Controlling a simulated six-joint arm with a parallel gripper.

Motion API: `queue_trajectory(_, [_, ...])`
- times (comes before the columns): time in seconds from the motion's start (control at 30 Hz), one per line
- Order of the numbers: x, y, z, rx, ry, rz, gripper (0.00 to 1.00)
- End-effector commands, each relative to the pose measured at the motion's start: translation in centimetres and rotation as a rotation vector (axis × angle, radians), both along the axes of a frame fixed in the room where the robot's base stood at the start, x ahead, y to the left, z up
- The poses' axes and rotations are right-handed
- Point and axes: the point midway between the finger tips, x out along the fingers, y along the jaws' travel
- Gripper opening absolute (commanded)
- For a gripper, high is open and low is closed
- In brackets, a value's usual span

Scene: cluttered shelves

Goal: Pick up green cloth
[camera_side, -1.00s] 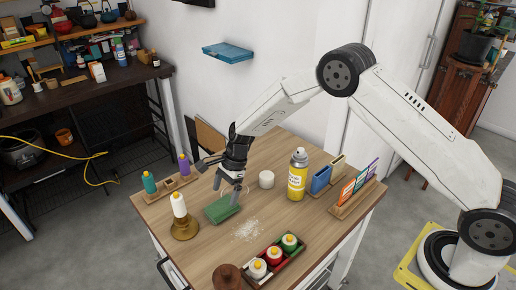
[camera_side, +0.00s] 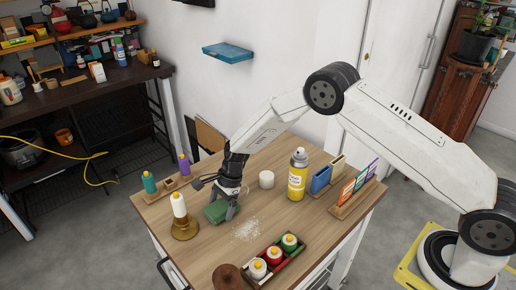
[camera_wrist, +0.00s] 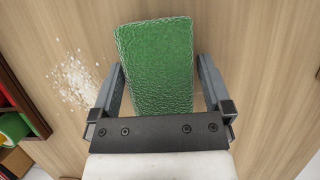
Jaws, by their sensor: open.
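The green cloth (camera_side: 216,211) is a folded, textured block lying on the wooden table. In the wrist view the cloth (camera_wrist: 155,65) fills the middle and reaches in between the fingers. My gripper (camera_side: 223,207) is right over the cloth, low at the table, pointing down. In the wrist view my gripper (camera_wrist: 160,90) is open, with one finger on each side of the cloth. A narrow gap shows beside the cloth at each finger. The near end of the cloth is hidden behind the gripper's bar.
White crumbs (camera_side: 247,229) lie right of the cloth. A bottle tray (camera_side: 273,257) is in front.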

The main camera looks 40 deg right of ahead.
Motion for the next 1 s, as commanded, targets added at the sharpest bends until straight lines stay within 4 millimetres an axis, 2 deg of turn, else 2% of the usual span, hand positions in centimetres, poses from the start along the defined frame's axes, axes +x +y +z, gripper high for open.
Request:
queue_trajectory(0.73, [-0.01,-0.03,-0.41,0.0,0.0,0.0,1.0])
queue_trajectory(0.77, [0.0,-0.02,-0.4,0.0,0.0,0.0,0.94])
queue_trajectory(0.8, [0.0,-0.02,-0.4,0.0,0.0,0.0,0.81])
queue_trajectory(1.0, [0.0,-0.02,-0.39,0.0,0.0,0.0,0.19])
